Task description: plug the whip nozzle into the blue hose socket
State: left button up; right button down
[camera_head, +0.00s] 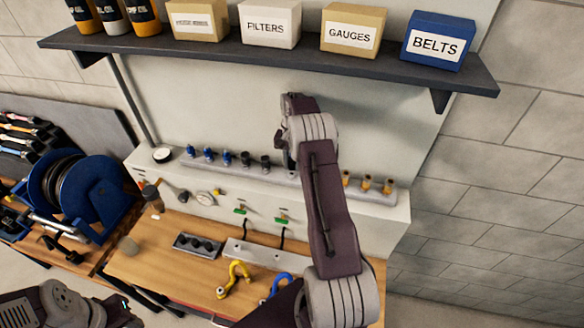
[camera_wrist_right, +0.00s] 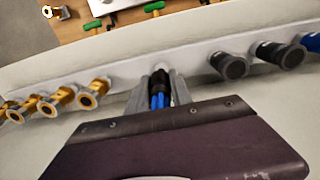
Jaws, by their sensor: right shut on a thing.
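My right gripper (camera_wrist_right: 158,95) is shut on a slim black piece with blue strands, which looks like the whip nozzle (camera_wrist_right: 157,88). It is at the pale nozzle rail (camera_wrist_right: 125,79), between the brass pieces and the dark ones; whether the nozzle still sits in the rail I cannot tell. In the head view my right arm hides the jaws and the nozzle. The blue hose (camera_head: 279,283) curves up from the bench at the bottom, partly behind my arm; its socket mouth is not clear. Of my left arm only a link shows at the bottom left.
Brass nozzles (camera_head: 366,183) stand on the rail's right, blue and black ones (camera_head: 227,157) on its left. A yellow hose (camera_head: 233,279) stands beside the blue one. A shelf (camera_head: 290,54) with boxes hangs above. A blue reel (camera_head: 97,194) stands at left.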

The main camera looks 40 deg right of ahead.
jog(key=shift+r, duration=1.6)
